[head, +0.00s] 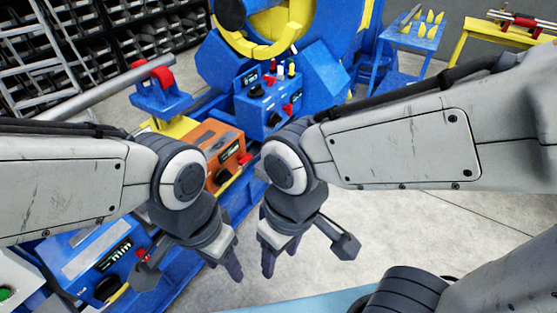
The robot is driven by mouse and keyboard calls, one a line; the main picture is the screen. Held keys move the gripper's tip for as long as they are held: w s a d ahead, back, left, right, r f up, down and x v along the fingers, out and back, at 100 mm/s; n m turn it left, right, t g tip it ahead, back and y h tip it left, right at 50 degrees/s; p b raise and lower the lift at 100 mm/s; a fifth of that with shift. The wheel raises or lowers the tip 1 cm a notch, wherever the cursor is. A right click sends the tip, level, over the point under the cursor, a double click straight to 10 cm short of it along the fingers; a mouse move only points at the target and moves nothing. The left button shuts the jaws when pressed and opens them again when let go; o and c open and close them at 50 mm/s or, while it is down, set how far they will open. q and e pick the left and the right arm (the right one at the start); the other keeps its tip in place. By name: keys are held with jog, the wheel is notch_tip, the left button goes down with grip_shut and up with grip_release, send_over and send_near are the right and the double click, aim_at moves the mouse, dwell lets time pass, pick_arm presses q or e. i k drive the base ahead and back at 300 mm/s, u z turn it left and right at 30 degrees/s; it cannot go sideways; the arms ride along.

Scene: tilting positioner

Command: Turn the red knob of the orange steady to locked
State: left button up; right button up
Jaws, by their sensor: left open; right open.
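The orange steady (208,130) is an orange box on the blue bed in the middle of the head view, partly hidden behind my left wrist. Its red knob (246,159) sticks out at its right end, just left of my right wrist. I cannot read whether the knob stands at locked. My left gripper (190,268) is open and empty, pointing down, nearer to me than the steady. My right gripper (307,253) is open and empty, pointing down over the pale floor, right of and nearer than the knob. Neither touches the knob.
A blue headstock (262,100) with red knobs and a yellow ring (262,45) stands behind. Another blue control box (95,255) is at lower left. A blue table (405,38) and a yellow table (500,38) stand back right. The floor (450,225) at right is clear.

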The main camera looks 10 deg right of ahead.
aim_at(243, 159)
jog(key=z, duration=0.1)
jog(key=k, duration=0.5)
jog(key=u, duration=0.65)
jog(key=i, duration=1.1)
jog(key=z, duration=0.2)
